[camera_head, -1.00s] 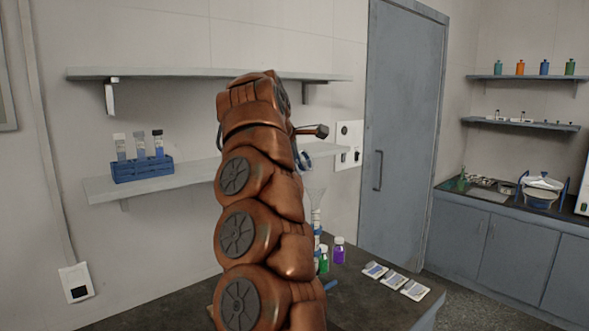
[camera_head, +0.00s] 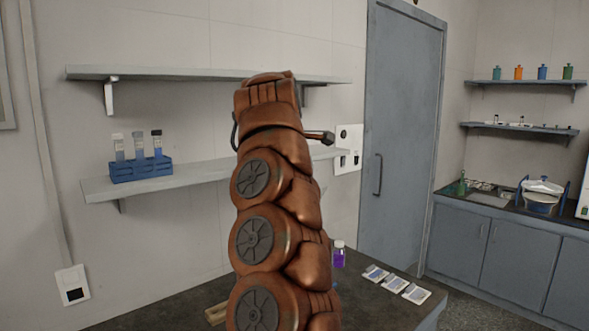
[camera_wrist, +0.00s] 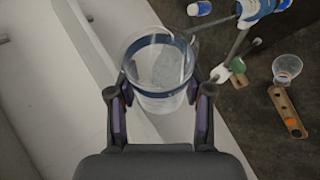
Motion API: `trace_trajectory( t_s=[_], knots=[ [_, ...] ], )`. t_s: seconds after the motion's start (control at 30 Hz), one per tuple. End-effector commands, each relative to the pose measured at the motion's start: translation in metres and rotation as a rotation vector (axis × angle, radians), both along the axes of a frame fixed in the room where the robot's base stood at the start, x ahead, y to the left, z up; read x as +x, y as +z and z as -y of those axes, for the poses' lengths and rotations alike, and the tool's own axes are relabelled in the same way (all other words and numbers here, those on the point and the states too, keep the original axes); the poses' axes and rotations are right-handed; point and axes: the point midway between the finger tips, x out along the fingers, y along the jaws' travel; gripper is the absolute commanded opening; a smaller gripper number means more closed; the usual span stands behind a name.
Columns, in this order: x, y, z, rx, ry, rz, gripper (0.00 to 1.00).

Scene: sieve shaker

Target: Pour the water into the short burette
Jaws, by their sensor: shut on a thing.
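In the wrist view, my gripper (camera_wrist: 159,94) is shut on a clear glass beaker (camera_wrist: 158,103) with a blue band, one finger on each side. The beaker looks tilted. I cannot make out the water level in it. A blue-and-white clamp-like part with a rod (camera_wrist: 256,10) is to the beaker's right. A clear round-mouthed vessel (camera_wrist: 287,68) stands further right. I cannot tell which part is the short burette. In the head view, my arm hides the gripper and beaker.
In the wrist view, a green-bodied vessel (camera_wrist: 237,65), a wooden block (camera_wrist: 288,109) and a blue-capped bottle (camera_wrist: 200,8) are on the dark table. In the head view, a purple bottle (camera_head: 338,257) and flat packets (camera_head: 396,284) are right of my arm. A blue tube rack (camera_head: 141,170) is on the shelf.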

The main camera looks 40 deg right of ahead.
Motion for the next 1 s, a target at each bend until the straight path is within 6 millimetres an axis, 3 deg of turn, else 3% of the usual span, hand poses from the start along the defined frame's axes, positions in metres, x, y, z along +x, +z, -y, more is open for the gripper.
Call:
trace_trajectory(
  t_s=[1.0],
  knots=[
    [-0.0021, -0.0049, 0.0011, 0.046, -0.001, 0.117, 0.14]
  ],
)
